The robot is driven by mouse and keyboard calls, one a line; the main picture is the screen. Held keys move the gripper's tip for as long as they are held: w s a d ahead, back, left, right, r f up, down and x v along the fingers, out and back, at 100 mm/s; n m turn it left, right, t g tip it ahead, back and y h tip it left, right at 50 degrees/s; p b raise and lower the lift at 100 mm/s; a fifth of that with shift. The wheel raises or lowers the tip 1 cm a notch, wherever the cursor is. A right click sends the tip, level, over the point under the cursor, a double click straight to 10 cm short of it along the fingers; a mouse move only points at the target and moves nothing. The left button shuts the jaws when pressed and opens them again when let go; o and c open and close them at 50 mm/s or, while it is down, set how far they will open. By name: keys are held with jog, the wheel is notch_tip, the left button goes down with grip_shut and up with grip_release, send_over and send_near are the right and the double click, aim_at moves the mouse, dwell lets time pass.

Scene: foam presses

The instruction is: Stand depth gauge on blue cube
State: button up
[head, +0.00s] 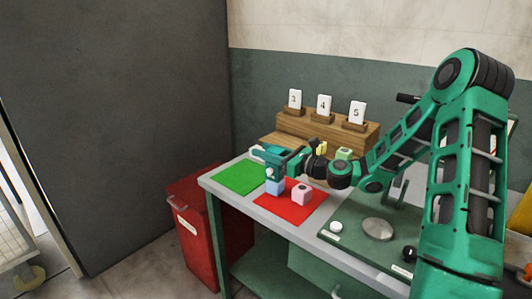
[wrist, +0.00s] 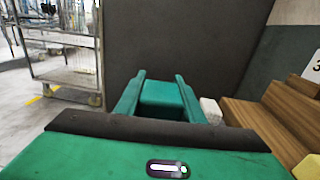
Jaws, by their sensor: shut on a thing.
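My gripper (head: 281,162) reaches in from the right over the table and is shut on a teal block-like thing, which I take to be the depth gauge (wrist: 162,96). In the wrist view the gauge sits between my two green fingers. In the head view, the gauge's lower part shows just above the blue cube (head: 275,187), with little or no gap. I cannot tell whether they touch. The blue cube stands at the left edge of the red mat (head: 291,213), and its top is partly hidden.
A pink cube (head: 302,194) stands on the red mat, right of the blue cube. A wooden stepped rack (head: 335,127) with numbered cards stands behind. A green press plate (head: 352,229) lies right. A red bin (head: 190,225) stands beside the table.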

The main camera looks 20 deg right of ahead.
jog(key=o, duration=1.1)
jog(key=shift+f, duration=0.1)
jog(key=shift+o, duration=0.2)
jog(key=v, duration=1.1)
jog(key=shift+s+d, duration=0.1)
jog(key=shift+d, duration=0.05)
jog(key=shift+s+d, duration=0.2)
jog(key=shift+s, duration=0.1)
